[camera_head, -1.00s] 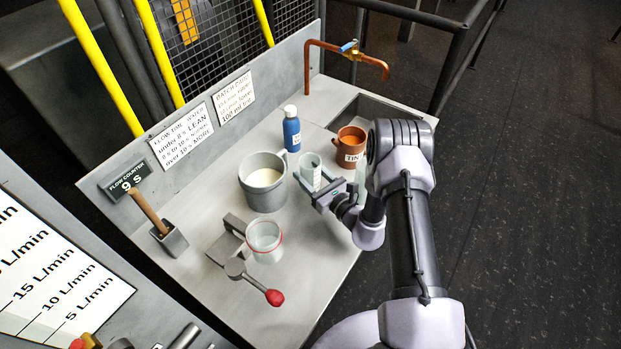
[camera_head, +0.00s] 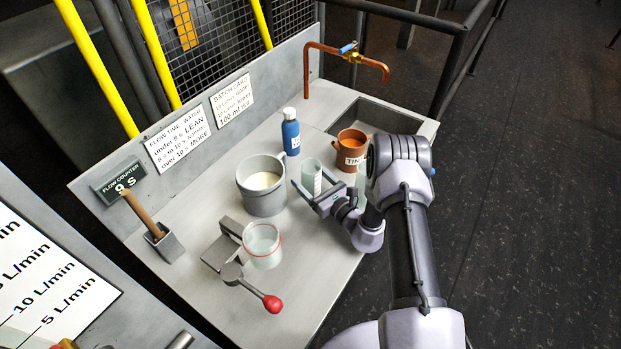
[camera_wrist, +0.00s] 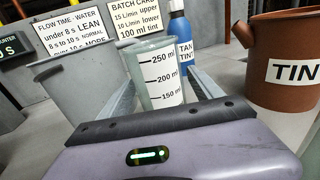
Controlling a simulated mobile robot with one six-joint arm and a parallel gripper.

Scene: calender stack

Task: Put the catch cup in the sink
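A clear cup with a red ring (camera_head: 262,247), which may be the catch cup, stands on the counter beside a grey block with a red-knobbed lever. A clear graduated cup (camera_head: 311,172) stands farther back; it also shows in the wrist view (camera_wrist: 160,75), marked 150 to 250 ml. My gripper (camera_head: 313,184) is low over the counter, facing the graduated cup. In the wrist view its two fingers (camera_wrist: 162,88) are spread, one on each side of that cup, with no clear contact. The sink (camera_head: 378,117) is a recess at the far right end, partly hidden by my arm.
A grey bucket with pale liquid (camera_head: 262,202) stands left of my gripper. A blue bottle (camera_head: 291,134) and a brown TINT pot (camera_head: 350,158) stand behind. Another clear vessel (camera_head: 361,182) is partly hidden by my arm. A copper tap (camera_head: 350,57) overhangs the sink.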

